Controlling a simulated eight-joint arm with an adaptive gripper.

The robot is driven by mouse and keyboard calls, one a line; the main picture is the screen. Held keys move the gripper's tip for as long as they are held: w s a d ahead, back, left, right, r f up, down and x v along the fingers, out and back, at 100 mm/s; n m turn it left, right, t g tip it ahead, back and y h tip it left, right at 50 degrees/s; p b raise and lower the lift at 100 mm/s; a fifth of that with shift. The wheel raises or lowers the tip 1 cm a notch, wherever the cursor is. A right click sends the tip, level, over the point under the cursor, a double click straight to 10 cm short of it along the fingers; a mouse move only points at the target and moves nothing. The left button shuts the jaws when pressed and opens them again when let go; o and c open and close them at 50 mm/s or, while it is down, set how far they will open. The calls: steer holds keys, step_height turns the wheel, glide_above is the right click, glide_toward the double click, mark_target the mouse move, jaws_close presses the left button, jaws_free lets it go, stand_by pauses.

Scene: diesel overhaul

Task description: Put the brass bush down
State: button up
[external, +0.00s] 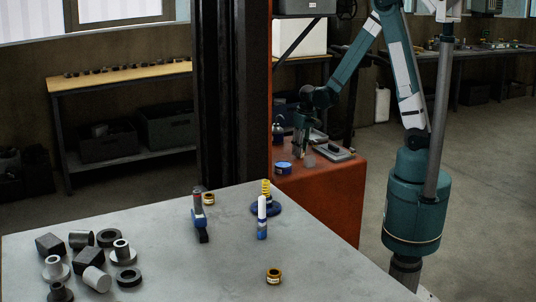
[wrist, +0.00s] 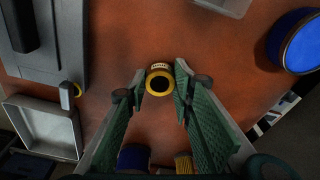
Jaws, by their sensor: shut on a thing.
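In the wrist view a brass bush (wrist: 152,73), a short yellow ring with a dark bore and a pale label on its side, sits between my fingertips. My gripper (wrist: 160,84) is shut on it, with one green finger on each side. Below them is the red-orange bench top (wrist: 135,50); I cannot tell whether the bush touches it. In the external view my gripper (external: 299,148) points down over the red-orange bench (external: 325,190), and the held bush is too small to make out. Two similar brass rings stand on the grey table, one in front (external: 274,276) and one farther back (external: 209,198).
A grey tray (wrist: 45,125) lies left in the wrist view. A dark post (external: 235,90) rises behind the grey table. Bare bench surrounds the bush.

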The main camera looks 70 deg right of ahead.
steer(key=shift+f, duration=0.15)
steer(key=o, duration=1)
steer(key=shift+r, duration=0.2)
steer(key=shift+s+a+r+p, duration=0.2)
steer(key=shift+r+p, duration=0.25)
steer(key=shift+r, duration=1.55)
steer(key=shift+s+a+r+p, duration=0.1)
steer(key=shift+s+r+p, duration=0.3)
steer(key=shift+r, duration=1.55)
steer(key=shift+s+a+r+p, duration=0.1)
steer(key=shift+r+p, duration=0.45)
steer(key=shift+r, duration=1.45)
steer(key=shift+a+r, duration=0.1)
steer(key=shift+s+a+r+n+t+y, duration=0.1)
steer(key=shift+s+a+r+n+t, duration=0.9)
steer(key=shift+s+a+r, duration=1.95)
steer(key=shift+s+a+r+n+t+y, duration=0.1)
steer(key=shift+s+a+r+n+t, duration=0.9)
steer(key=shift+s+a+r, duration=1.9)
steer(key=shift+s+a+r+n+t+y, duration=0.1)
steer(key=shift+s+a+r+n+t, duration=1.6)
steer(key=shift+a, duration=2.35)
steer(key=shift+o, duration=0.4)
steer(key=shift+w+r+m+g, duration=0.35)
steer(key=shift+r+m+g, duration=0.1)
steer(key=shift+m+g, duration=0.25)
